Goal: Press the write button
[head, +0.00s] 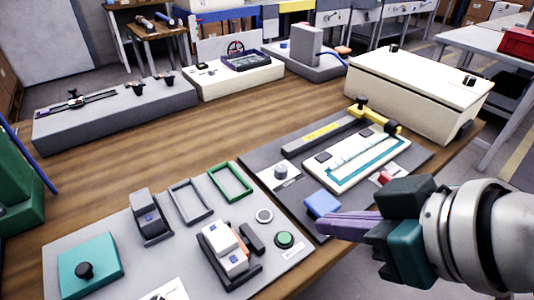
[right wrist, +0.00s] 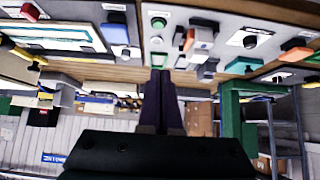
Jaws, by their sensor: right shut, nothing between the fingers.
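No label reading "write" is legible, so I cannot tell which button it names. A round green button (head: 285,239) sits at the right edge of the light grey panel; it also shows in the right wrist view (right wrist: 158,22). A blue block (head: 322,203) lies on the dark panel, and a red button (head: 385,178) lies further right. My right gripper (head: 324,226) is shut and empty, its purple fingers pointing left. In the head view its tips appear just below the blue block; contact cannot be told. The right wrist view also shows its fingers (right wrist: 160,88). My left gripper is not in view.
The light grey panel (head: 120,213) carries a teal block (head: 90,265), green and grey frames and white-and-grey blocks. The dark panel holds a white plate with a teal slot (head: 356,160) and a yellow slider. A cream box (head: 418,88) stands behind. Bare wood (head: 190,140) lies between.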

